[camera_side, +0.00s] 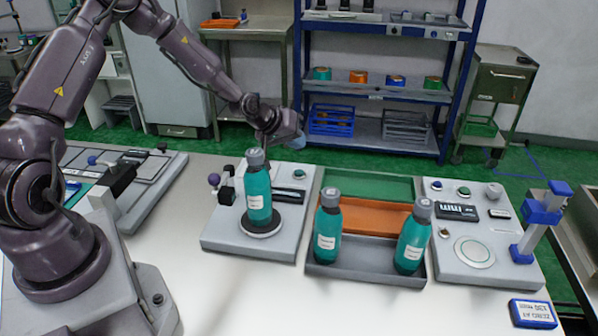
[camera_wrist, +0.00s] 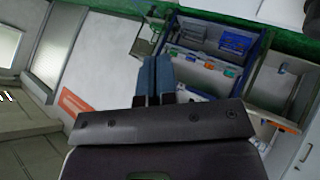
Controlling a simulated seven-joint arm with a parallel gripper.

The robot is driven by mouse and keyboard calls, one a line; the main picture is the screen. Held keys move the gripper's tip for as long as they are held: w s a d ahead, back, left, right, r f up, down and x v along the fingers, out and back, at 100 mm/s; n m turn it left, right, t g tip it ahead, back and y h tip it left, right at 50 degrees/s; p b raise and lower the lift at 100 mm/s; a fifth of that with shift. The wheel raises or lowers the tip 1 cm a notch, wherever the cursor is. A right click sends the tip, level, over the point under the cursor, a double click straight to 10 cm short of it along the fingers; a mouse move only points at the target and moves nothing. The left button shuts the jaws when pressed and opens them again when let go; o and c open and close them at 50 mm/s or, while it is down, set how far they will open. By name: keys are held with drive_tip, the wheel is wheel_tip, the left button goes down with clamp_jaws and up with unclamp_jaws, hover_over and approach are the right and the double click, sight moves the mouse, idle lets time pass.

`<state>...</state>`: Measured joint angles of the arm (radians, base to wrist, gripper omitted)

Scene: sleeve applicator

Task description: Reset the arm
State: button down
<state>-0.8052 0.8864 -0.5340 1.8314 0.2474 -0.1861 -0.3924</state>
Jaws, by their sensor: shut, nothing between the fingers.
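My gripper (camera_wrist: 155,80) is shut and empty in the wrist view; its two blue fingers lie side by side. That bottle has a grey cap and white label and stands upright on the round plate of a grey device (camera_side: 222,238). It is apart from the gripper as far as I can tell. Two more teal bottles stand in the dark front tray, one at the left (camera_side: 328,228) and one at the right, slightly tilted (camera_side: 413,238).
Behind the dark tray (camera_side: 365,277) are an orange tray (camera_side: 375,222) and a green tray (camera_side: 368,185). A grey device with a blue post (camera_side: 535,222) stands at right, a blue box (camera_side: 533,314) before it. The white table's front is clear.

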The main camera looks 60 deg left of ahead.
drive_tip(key=shift+r, duration=0.1)
drive_tip(key=s+d+r+m+g+y, duration=0.1)
drive_tip(key=s+d+r+m, duration=0.3)
drive_tip(key=r, duration=0.4)
drive_tip(key=s+d+r+m+g+y, duration=0.1)
drive_tip(key=s+d+r+m+g, duration=0.1)
drive_tip(key=s+d+r, duration=0.5)
drive_tip(key=s+d+r+m, duration=0.1)
drive_tip(key=s+r, duration=0.3)
drive_tip(key=s, duration=0.5)
drive_tip(key=s+d+r+m+h, duration=0.1)
drive_tip(key=s+r, duration=0.3)
drive_tip(key=s, duration=0.6)
drive_tip(key=shift+d+r+g+h, duration=0.3)
drive_tip(key=shift+d, duration=0.45)
idle(0.5)
